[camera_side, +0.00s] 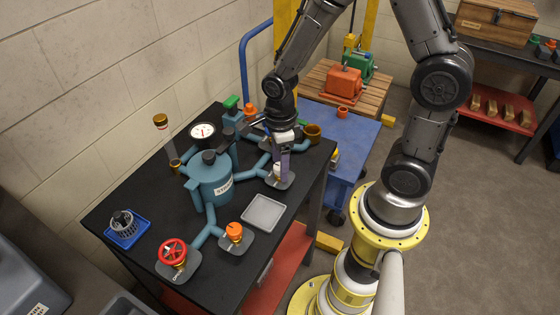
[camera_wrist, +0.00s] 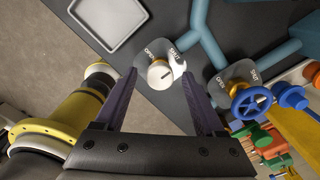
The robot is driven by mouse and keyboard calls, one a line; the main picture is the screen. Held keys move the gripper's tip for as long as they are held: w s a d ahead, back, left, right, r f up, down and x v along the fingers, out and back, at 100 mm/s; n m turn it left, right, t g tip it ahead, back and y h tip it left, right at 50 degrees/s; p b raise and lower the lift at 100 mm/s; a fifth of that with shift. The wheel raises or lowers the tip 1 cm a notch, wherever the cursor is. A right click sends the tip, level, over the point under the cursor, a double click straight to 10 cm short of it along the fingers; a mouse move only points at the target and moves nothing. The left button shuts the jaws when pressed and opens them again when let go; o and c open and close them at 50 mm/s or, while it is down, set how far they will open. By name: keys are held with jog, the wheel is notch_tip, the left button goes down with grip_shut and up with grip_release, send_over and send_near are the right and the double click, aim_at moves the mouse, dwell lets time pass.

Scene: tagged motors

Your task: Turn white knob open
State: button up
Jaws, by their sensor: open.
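The white knob (camera_wrist: 158,76) sits on a grey plate marked OPEN and SHUT in the wrist view. A short dark mark shows on the knob's right part; I cannot tell exactly which label it lines up with. My gripper (camera_wrist: 161,78) is open, with one purple finger on each side of the knob in the picture and a visible gap to both. In the side view my gripper (camera_side: 284,152) points down over the same plate (camera_side: 280,181) at the right of the black table, and the fingers partly hide the knob. I cannot tell the height of the fingertips.
A blue valve wheel (camera_wrist: 250,102) stands right of the knob in the wrist view. The teal tank (camera_side: 210,180) with pipes and a gauge (camera_side: 203,131) is left of my gripper. A grey tray (camera_side: 264,213), orange knob (camera_side: 234,231) and red wheel (camera_side: 173,252) are nearer the front.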

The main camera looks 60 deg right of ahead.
grip_shut()
jog(key=shift+n, duration=0.3)
jog(key=n, duration=1.3)
jog(key=shift+n, duration=2.1)
grip_release()
